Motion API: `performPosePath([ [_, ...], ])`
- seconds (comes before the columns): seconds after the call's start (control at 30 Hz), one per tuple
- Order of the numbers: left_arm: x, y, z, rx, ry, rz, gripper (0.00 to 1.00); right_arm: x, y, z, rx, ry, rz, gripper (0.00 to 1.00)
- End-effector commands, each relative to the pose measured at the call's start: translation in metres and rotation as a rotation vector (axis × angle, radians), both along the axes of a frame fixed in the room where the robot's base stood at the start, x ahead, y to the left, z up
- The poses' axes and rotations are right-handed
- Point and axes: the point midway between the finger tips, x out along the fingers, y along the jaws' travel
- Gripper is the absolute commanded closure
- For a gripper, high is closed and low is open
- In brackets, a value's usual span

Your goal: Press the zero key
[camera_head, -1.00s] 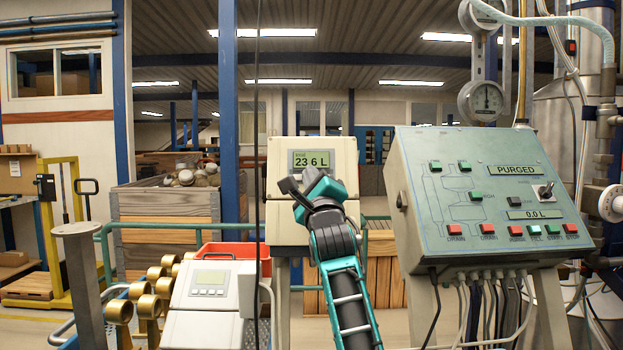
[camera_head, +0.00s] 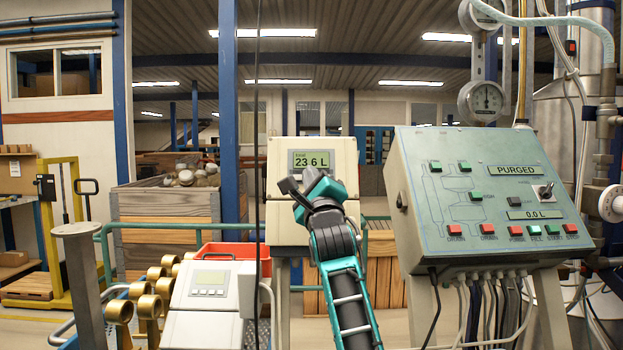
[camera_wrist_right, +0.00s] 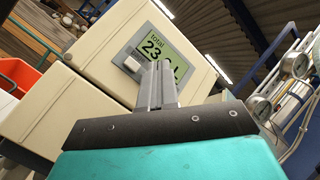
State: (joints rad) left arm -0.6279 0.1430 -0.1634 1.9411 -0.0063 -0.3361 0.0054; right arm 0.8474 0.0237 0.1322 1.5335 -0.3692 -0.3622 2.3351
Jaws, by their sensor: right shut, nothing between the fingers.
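The cream meter box (camera_head: 345,150) stands in the middle of the head view, with a green display (camera_head: 311,161) reading 23.6 L. My right gripper (camera_head: 312,173) is in front of the box, just below the display, and hides part of its face. In the right wrist view the shut, empty fingers (camera_wrist_right: 160,82) point at the box and cover part of the display (camera_wrist_right: 158,50). A small light grey square key (camera_wrist_right: 132,64) shows left of the fingertips, by the display's lower corner. I cannot read a label on it or tell whether the fingertips touch the box. My left gripper is out of view.
A sloped control panel (camera_head: 462,196) with several coloured buttons stands close on the right, its display reading PURGED. A second cream meter (camera_head: 212,305) and a red crate (camera_head: 227,251) are at the lower left. A dark cable (camera_head: 257,120) hangs left of the meter box.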

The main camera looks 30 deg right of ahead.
Motion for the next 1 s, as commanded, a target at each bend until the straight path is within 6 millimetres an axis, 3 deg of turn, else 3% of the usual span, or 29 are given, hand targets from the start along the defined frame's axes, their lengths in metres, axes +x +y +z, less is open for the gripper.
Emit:
performPosePath([
  [1.0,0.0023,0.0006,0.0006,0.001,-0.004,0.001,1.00,0.0073,-0.0036,-0.0028,0.000,0.000,0.000,1.00],
])
